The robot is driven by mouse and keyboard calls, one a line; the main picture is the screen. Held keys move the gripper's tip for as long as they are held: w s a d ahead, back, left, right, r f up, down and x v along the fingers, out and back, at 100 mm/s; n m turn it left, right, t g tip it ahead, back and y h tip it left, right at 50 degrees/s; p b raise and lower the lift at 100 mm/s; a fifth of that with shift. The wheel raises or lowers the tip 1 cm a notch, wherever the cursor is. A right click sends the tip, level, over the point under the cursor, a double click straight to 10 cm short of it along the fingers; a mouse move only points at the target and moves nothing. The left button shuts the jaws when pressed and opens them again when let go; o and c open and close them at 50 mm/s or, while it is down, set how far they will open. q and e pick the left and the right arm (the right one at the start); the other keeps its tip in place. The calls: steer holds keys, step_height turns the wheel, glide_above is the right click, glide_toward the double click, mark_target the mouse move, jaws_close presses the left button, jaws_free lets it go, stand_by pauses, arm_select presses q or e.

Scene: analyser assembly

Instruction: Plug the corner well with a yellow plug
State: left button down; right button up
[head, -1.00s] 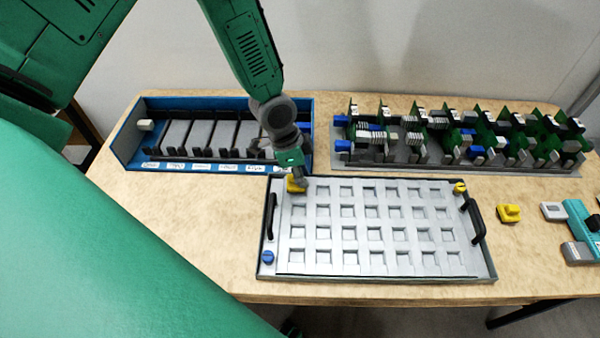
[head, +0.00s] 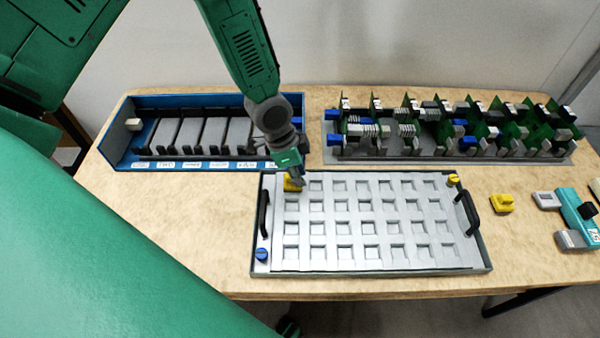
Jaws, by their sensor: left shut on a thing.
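A grey tray (head: 330,264) with rows of square wells lies on the table, with a black handle at each side. My left gripper (head: 293,180) is over the tray's back left corner, shut on a yellow plug (head: 290,186). The plug is at the corner well; the gripper partly hides it, and I cannot tell how deep it sits. Another yellow plug (head: 453,180) is at the tray's back right corner. A loose yellow plug (head: 502,203) lies on the table to the right of the tray. My right gripper is not in view.
A blue knob (head: 262,254) is at the tray's front left corner. A blue rack (head: 118,147) with dark slots stands behind left. A grey base with green circuit boards (head: 487,125) stands behind right. A teal tool (head: 577,215) lies at the right.

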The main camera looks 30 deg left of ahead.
arm_select(q)
steer(key=shift+f, duration=0.1)
steer(key=c, duration=1.3)
jaws_free()
steer(key=shift+d, duration=0.1)
steer(key=shift+c, duration=0.2)
steer(key=shift+r+p, duration=1.9)
steer(key=shift+r, duration=0.05)
step_height(320, 180, up, 7)
steer(key=p, duration=0.6)
stand_by(0.7)
